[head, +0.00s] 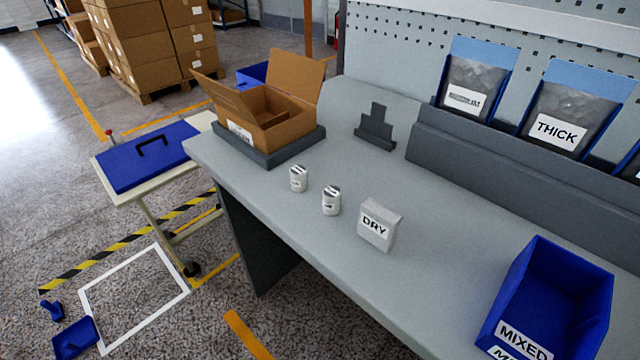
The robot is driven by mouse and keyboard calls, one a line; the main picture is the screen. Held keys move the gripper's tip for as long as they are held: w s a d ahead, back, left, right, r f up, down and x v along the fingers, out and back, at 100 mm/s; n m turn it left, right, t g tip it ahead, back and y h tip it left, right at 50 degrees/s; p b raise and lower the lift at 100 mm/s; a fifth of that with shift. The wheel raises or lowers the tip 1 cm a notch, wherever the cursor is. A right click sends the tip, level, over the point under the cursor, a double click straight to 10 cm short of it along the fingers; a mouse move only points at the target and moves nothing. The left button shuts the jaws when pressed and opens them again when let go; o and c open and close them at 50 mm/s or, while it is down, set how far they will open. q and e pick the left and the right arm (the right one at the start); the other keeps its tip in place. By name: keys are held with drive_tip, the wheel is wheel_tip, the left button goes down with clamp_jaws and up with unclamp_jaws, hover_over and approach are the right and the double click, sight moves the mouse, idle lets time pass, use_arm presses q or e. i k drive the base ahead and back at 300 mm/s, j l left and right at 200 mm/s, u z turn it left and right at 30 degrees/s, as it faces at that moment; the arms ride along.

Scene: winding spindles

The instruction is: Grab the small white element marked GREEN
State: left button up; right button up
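Two small white cylindrical elements stand upright on the grey workbench (350,270). One white element (298,180) is farther back and left; the other white element (331,203) is nearer and right. They stand apart, and both carry dark markings too small to read, so I cannot tell which is marked GREEN. A white packet (379,226) marked DRY stands to their right. Neither of my grippers shows in the head view.
An open cardboard box (262,105) sits on a dark tray behind the elements. A dark grey stand (376,130) is at the back. A blue bin (549,300) marked MIXED is at right. Bench around the elements is clear. A cart with a blue case (148,158) stands left.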

sight(298, 173)
drive_tip(key=i+j+z, duration=0.1)
drive_tip(key=j+z, duration=1.2)
drive_tip(key=j, duration=0.15)
drive_tip(key=k+j+z, duration=0.1)
drive_tip(key=j+z, duration=0.35)
drive_tip(key=k+j+z, duration=0.15)
drive_tip(key=j+z, duration=0.3)
drive_tip(key=k+j+z, duration=0.25)
drive_tip(key=j+z, duration=0.2)
